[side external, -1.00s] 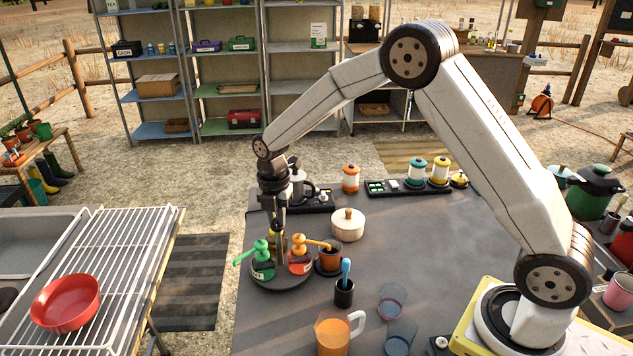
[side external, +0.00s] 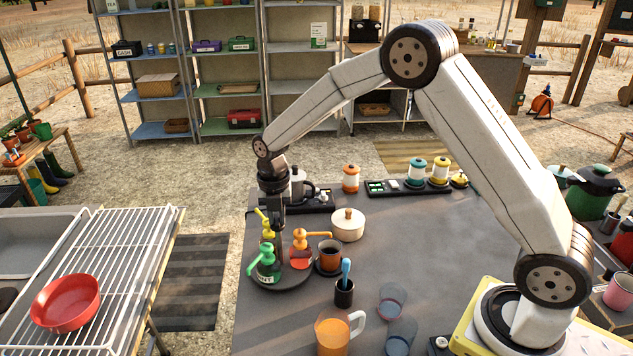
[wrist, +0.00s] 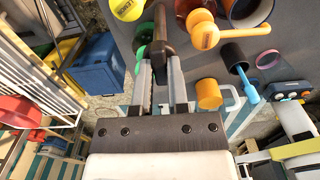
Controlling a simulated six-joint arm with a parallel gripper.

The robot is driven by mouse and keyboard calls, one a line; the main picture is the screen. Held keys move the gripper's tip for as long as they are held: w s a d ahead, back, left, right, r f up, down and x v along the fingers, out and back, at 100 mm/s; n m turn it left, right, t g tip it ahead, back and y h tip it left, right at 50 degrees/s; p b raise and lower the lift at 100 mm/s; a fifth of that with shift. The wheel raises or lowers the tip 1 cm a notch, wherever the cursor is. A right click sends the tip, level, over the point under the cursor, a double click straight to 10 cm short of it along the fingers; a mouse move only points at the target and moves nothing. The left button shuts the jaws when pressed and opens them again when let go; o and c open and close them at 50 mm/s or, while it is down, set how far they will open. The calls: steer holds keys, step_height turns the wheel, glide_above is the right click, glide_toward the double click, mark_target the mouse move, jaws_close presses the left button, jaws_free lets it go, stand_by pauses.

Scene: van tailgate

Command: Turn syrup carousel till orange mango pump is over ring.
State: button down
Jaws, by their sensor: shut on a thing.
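The syrup carousel (side external: 283,282) is a dark round base at the table's front left. It carries a green pump bottle (side external: 265,264), a yellow pump (side external: 267,228) and an orange pump bottle (side external: 300,250). The orange spout points right, by a dark-topped cup (side external: 330,250) standing beside the carousel. I cannot make out a separate ring. My gripper (side external: 278,240) points down among the bottles. In the wrist view its fingers (wrist: 161,72) are shut on a dark brown carousel handle (wrist: 166,38). The orange pump (wrist: 203,35) shows to its right. The handle's lower end is hidden.
A cream lidded pot (side external: 348,225) stands behind the cup. The table's middle right is clear.

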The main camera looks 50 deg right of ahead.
steer(key=c, duration=0.6)
jaws_free()
steer(key=shift+r, duration=3.95)
steer(key=shift+s, duration=0.1)
steer(key=s+f+m+t, duration=0.1)
steer(key=s+m, duration=0.6)
steer(key=m, duration=0.2)
steer(key=s+d+f+m, duration=0.1)
steer(key=s+m, duration=0.6)
steer(key=m, duration=0.2)
steer(key=s+f+m+t, duration=0.1)
steer(key=s+f+m, duration=0.1)
steer(key=s+m, duration=0.6)
steer(key=shift+d+m+t, duration=0.3)
steer(key=shift+d+m, duration=0.1)
